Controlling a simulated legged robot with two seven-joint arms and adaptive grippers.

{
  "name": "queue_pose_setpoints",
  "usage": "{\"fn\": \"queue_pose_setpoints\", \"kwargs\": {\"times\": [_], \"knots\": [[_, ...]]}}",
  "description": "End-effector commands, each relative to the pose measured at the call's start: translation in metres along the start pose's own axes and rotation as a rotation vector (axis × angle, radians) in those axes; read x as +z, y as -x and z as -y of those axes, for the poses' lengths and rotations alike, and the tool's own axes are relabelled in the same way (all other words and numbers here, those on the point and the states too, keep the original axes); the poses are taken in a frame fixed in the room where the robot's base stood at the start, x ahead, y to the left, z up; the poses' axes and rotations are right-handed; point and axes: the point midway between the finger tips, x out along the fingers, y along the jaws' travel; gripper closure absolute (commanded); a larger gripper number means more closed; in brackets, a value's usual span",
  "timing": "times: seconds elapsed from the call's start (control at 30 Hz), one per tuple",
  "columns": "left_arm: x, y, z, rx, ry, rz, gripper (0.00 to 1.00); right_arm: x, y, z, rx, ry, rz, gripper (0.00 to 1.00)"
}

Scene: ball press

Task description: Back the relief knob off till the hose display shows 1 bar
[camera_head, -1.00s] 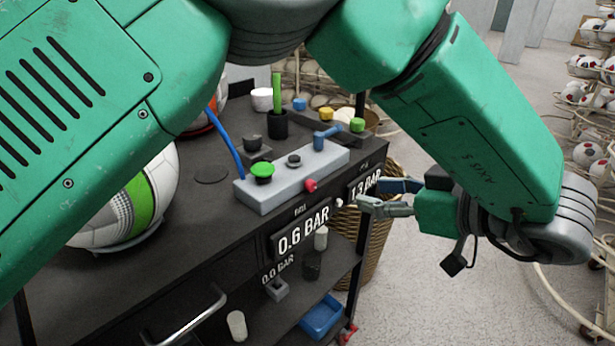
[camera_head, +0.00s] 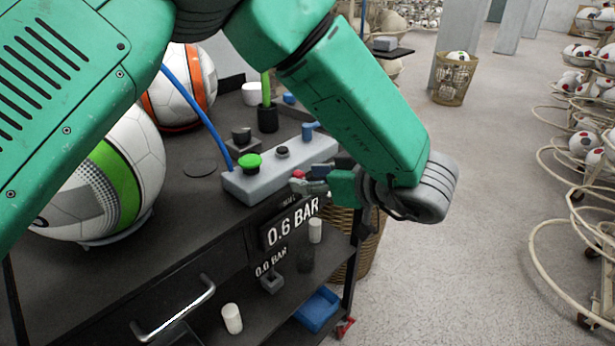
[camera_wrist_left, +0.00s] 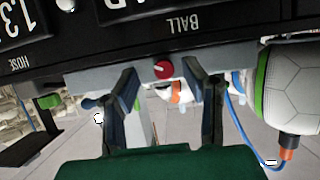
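The red knob (camera_head: 297,174) sits on the front face of the grey control block (camera_head: 262,186). In the left wrist view the red knob (camera_wrist_left: 163,69) lies between the two spread fingertips of my left gripper (camera_wrist_left: 165,78), with gaps on both sides. In the head view my left gripper (camera_head: 312,181) is just right of the knob. The hose display (camera_wrist_left: 22,22) is partly cut off in the left wrist view; digits like 13 show. It is hidden in the head view. My right gripper is not seen.
A green button (camera_head: 249,161), a black knob (camera_head: 282,152) and a blue lever (camera_head: 308,130) top the block. A blue hose (camera_head: 200,105) rises behind it. A white-green ball (camera_head: 125,165) stands at left. A drawer handle (camera_head: 175,310) juts out in front.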

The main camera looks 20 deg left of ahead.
Motion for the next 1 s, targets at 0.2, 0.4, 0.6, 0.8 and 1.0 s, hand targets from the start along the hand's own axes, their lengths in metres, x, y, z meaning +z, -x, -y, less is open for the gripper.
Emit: {"fn": "queue_pose_setpoints", "kwargs": {"times": [0.2,0.4,0.6,0.8,1.0], "knots": [[-0.002,-0.010,0.003,-0.002,0.003,0.007,0.61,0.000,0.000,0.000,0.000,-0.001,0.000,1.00],[-0.003,-0.014,0.004,-0.001,0.005,0.011,1.00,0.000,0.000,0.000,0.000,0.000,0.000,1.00],[-0.002,-0.010,0.003,-0.007,0.003,0.002,1.00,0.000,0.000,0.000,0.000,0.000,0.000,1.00],[-0.002,-0.008,0.003,-0.002,0.005,0.003,1.00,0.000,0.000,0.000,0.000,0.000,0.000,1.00],[-0.003,-0.006,0.003,0.039,0.091,0.004,1.00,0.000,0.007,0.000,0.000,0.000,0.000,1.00]]}}
